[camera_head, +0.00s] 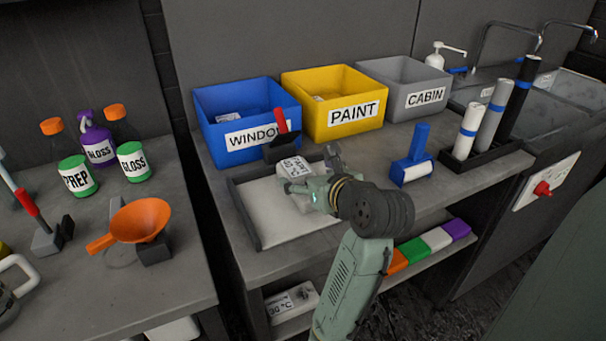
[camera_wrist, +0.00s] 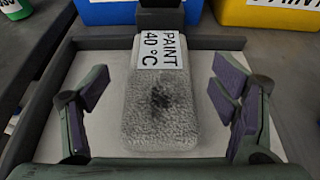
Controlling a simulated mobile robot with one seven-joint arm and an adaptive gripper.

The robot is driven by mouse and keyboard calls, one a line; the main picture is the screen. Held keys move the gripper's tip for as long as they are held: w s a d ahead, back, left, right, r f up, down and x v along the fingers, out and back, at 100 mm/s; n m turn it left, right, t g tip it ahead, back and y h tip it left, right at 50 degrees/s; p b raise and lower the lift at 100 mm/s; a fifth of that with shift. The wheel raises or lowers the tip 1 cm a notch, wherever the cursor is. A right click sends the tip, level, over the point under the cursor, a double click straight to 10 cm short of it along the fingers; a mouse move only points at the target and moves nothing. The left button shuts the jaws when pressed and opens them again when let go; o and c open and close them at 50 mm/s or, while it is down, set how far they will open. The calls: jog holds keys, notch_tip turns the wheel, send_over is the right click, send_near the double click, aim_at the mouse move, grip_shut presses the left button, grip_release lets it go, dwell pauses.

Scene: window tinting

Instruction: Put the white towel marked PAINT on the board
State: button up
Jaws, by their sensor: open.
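The white towel (camera_wrist: 158,105) has a label reading PAINT 40 °C and a dark smudge in its middle. It also shows in the head view (camera_head: 295,169), partly hidden by my gripper. It appears to lie flat on the white board (camera_head: 272,222), which has a dark raised rim, near its back edge. My gripper (camera_wrist: 161,86) is open, with one finger on each side of the towel and a visible gap on both sides. In the head view my gripper (camera_head: 314,172) is over the board, at the towel.
Blue WINDOW (camera_head: 207,103), yellow PAINT (camera_head: 292,88) and grey CABIN (camera_head: 378,74) bins stand behind. A red-handled tool (camera_head: 281,122) is at the board's back edge. A blue tool (camera_head: 412,160) and upright rolls (camera_head: 490,118) stand right. The board's front is bare.

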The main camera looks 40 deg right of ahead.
jog(key=v, duration=0.7)
jog(key=shift+d+p, duration=0.1)
jog(key=shift+p, duration=0.2)
jog(key=shift+s+r, duration=0.2)
jog(key=shift+s, duration=0.35)
